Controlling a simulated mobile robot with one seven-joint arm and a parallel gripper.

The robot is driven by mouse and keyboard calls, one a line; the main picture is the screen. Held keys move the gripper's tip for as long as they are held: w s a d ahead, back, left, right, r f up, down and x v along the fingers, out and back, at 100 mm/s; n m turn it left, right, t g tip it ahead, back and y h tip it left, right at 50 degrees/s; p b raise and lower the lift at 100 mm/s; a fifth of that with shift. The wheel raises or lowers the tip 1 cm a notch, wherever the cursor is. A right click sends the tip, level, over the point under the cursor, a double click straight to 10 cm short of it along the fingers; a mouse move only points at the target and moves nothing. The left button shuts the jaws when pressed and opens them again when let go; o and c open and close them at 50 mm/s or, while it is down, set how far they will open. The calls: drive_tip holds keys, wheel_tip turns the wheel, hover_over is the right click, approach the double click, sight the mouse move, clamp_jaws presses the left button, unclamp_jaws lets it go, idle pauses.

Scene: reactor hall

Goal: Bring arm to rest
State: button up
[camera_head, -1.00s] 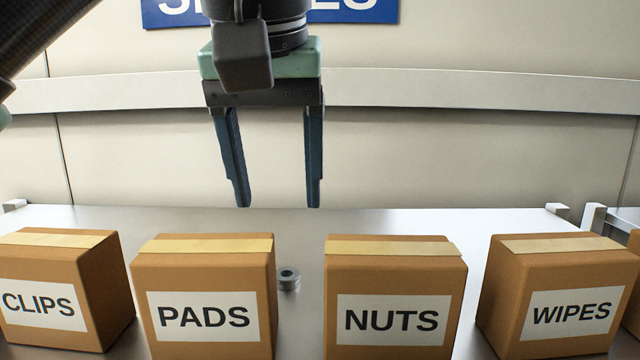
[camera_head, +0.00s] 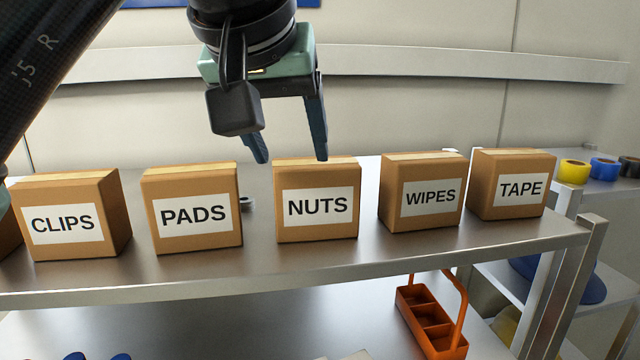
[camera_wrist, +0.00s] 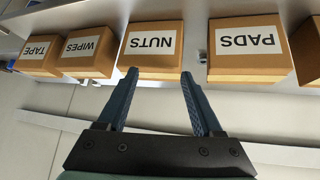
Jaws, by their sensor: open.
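My gripper (camera_head: 292,160) is open with nothing between its fingers. In the head view it hangs above and behind the row of boxes, its right fingertip just over the top edge of the NUTS box (camera_head: 317,205). In the wrist view the open fingers (camera_wrist: 160,72) point toward the NUTS box (camera_wrist: 152,48) and the gap beside the PADS box (camera_wrist: 246,45). I cannot tell whether a finger touches a box. My arm comes in from the upper left of the head view.
Boxes marked CLIPS (camera_head: 66,218), PADS (camera_head: 192,212), WIPES (camera_head: 422,196) and TAPE (camera_head: 512,188) line the metal shelf (camera_head: 330,265). A grey ring (camera_head: 247,203) sits behind PADS and NUTS. An orange caddy (camera_head: 432,325) stands below. Tape rolls (camera_head: 603,168) are at right.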

drive_tip(key=d+r+m+t+h, duration=0.4)
drive_tip(key=d+r+t+h, duration=0.35)
drive_tip(key=d, duration=0.55)
drive_tip(key=s+a+r+n+t+y, duration=0.3)
drive_tip(key=s+a+n+t+y, duration=0.2)
drive_tip(key=s+a+t+y, duration=0.65)
wheel_tip(320, 180, down, 18)
drive_tip(key=s+d+h+b, duration=0.2)
drive_tip(key=b, duration=1.5)
drive_tip(key=shift+t+h, duration=0.3)
